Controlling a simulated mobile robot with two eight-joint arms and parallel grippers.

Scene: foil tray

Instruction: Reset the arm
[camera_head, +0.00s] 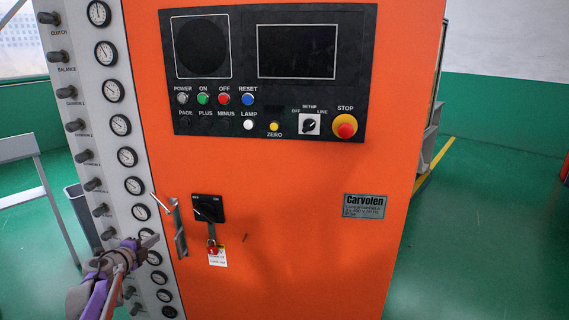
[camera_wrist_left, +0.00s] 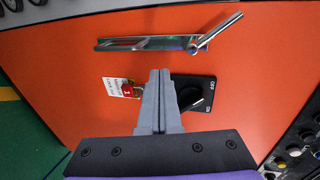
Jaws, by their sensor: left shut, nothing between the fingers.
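My left gripper (camera_head: 150,242) is at the lower left in the head view, in front of the gauge strip and left of the cabinet's latch handle. Its fingers are shut together with nothing between them. In the left wrist view the grey fingers (camera_wrist_left: 158,100) point at the orange door, between a red padlock with a white tag and a black rotary switch, partly overlapping both in the picture. I cannot tell the exact gap to the door. My right gripper is not in view.
The orange cabinet (camera_head: 290,240) has a metal latch handle (camera_head: 178,230), a black rotary switch (camera_head: 209,208), and a red padlock (camera_head: 213,250) with tag. Above is a black control panel (camera_head: 243,60). A gauge strip (camera_head: 113,170) with protruding knobs is at left. Green floor (camera_head: 480,230) lies open at right.

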